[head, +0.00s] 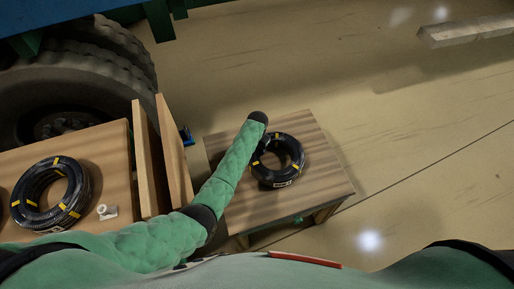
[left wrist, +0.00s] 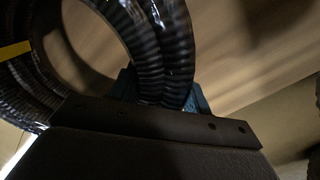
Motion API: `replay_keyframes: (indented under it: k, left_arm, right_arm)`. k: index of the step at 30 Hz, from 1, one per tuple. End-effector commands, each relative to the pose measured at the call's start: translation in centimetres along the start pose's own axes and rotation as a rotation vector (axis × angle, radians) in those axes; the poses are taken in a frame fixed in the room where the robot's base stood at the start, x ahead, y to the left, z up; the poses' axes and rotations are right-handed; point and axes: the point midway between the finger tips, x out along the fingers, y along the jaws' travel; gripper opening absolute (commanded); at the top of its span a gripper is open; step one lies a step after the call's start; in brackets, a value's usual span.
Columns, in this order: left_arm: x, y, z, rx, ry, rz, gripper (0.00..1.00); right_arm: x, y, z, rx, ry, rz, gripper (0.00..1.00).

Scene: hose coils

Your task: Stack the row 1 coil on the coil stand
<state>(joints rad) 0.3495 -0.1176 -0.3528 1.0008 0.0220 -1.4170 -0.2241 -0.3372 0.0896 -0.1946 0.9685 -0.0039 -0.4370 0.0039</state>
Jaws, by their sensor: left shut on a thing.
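A black hose coil (head: 290,147) with yellow bands and a white label lies flat over a small wooden table (head: 325,185) in the head view. I cannot tell whether it rests on the top or hangs slightly above it. My left arm reaches over the table, and my left gripper (head: 258,119) is at the coil's upper left side, its fingers mostly hidden. In the left wrist view, the blue fingers of the left gripper (left wrist: 160,95) are shut around the ribbed hose of the coil (left wrist: 140,35). My right gripper is out of view.
On the left, a wooden bench (head: 95,150) carries another banded coil (head: 75,187) and a small white fitting (head: 106,212). Upright boards (head: 172,150) stand between bench and table. A large tire (head: 75,85) is behind. The floor right of the table is clear.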

Motion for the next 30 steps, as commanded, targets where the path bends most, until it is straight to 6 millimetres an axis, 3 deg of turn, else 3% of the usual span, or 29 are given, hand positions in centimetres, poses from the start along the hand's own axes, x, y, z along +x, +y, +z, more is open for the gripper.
replay_keyframes:
  k: [30]
  left_arm:
    - [0.64,-0.01,-0.2,0.0,0.003,0.0,0.0]
  right_arm:
    - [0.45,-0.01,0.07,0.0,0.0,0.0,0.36]
